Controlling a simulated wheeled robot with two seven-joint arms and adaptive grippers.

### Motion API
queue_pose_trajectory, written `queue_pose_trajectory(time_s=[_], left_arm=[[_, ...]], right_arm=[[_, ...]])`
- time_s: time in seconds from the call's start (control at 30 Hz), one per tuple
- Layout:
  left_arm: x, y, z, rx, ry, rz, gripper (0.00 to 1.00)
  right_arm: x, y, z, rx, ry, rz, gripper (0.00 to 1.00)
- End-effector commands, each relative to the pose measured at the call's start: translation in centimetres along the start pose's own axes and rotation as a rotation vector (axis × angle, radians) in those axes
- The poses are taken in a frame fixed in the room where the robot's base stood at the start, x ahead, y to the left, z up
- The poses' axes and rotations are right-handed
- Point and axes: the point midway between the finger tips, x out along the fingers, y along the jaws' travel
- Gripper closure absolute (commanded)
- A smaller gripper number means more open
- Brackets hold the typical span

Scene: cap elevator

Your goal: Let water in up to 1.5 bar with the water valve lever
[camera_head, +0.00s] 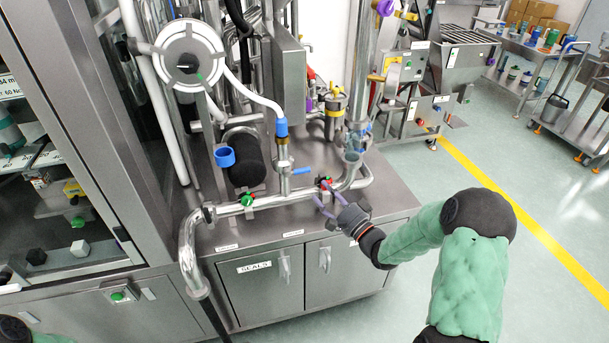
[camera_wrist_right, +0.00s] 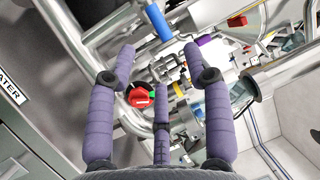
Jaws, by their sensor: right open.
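A red and green valve knob (camera_head: 325,183) sits on the steel pipe above the cabinet, just beyond my right gripper (camera_head: 324,202). In the right wrist view the red knob (camera_wrist_right: 138,98) shows between the purple fingers of that gripper (camera_wrist_right: 160,65), which are spread and hold nothing. I cannot tell whether a finger touches the knob. A label ending in "ATER" (camera_wrist_right: 10,88) shows at the left edge of the wrist view. No pressure reading is legible. My left gripper is out of view.
A white round fitting (camera_head: 190,62) with a hose stands at the upper left. Steel cabinet doors (camera_head: 251,287) are below. Open floor (camera_head: 430,190) lies to the right.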

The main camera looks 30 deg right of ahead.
Motion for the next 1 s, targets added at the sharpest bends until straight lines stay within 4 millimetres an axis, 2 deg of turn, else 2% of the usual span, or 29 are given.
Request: queue_pose_trajectory(time_s=[0.17, 0.4, 0.6, 0.8, 1.0], left_arm=[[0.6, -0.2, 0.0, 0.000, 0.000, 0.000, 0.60], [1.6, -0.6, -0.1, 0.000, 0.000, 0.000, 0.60], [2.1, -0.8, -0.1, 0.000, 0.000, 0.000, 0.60], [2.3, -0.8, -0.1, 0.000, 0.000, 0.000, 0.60], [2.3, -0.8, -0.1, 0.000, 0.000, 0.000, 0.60]], right_arm=[[2.4, 0.1, 0.1, -0.002, -0.003, -0.001, 0.49], [6.7, 0.2, 0.1, -0.001, -0.002, 0.000, 0.49], [9.3, 0.2, 0.1, -0.002, -0.001, 0.001, 0.49], [10.3, 0.1, 0.1, -0.001, 0.001, 0.003, 0.49], [10.4, 0.1, 0.0, -0.001, 0.002, 0.003, 0.49]])
